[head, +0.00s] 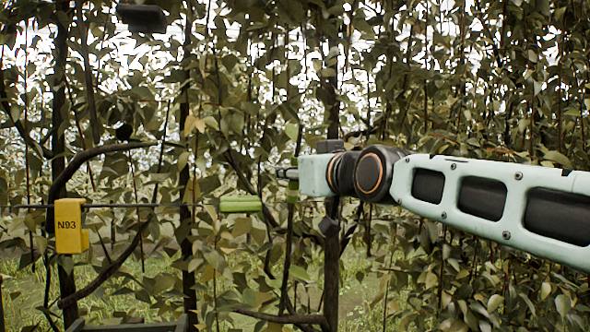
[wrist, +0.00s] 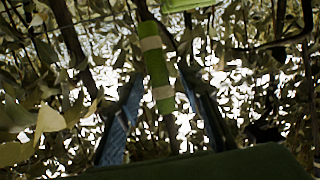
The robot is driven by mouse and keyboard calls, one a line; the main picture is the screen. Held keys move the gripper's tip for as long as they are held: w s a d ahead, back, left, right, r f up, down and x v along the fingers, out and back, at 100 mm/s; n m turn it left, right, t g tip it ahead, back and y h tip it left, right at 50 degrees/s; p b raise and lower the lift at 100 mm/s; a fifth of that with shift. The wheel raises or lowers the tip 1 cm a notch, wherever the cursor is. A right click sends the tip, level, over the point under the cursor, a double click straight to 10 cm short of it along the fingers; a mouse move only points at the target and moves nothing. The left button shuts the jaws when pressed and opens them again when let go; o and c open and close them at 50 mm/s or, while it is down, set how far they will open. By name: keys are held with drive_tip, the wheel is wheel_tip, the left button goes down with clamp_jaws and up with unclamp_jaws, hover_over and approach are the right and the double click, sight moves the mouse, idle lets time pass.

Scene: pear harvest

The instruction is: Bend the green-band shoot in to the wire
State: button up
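The green band (head: 293,187) is on a dark, thin upright shoot (head: 288,250) in the middle of the head view. In the wrist view the green band (wrist: 158,70), with two pale stripes, stands between my fingers. My gripper (head: 284,173) is at the band in the head view. In the wrist view my gripper (wrist: 160,85) looks open, one finger on each side of the band, with narrow gaps showing. The wire (head: 150,206) runs level at the left. A light green clip (head: 240,203) sits at the wire, left of the band; it shows at the wrist view's top (wrist: 186,4).
A yellow tag marked N93 (head: 71,228) hangs at the wire on the left. A thick curved branch (head: 85,160) is near it. A dark trunk (head: 331,265) stands just right of the shoot. Dense leaves and thin stems surround everything.

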drive_tip(key=shift+w+a, duration=0.15)
drive_tip(key=shift+w, duration=0.1)
clamp_jaws()
idle(0.4)
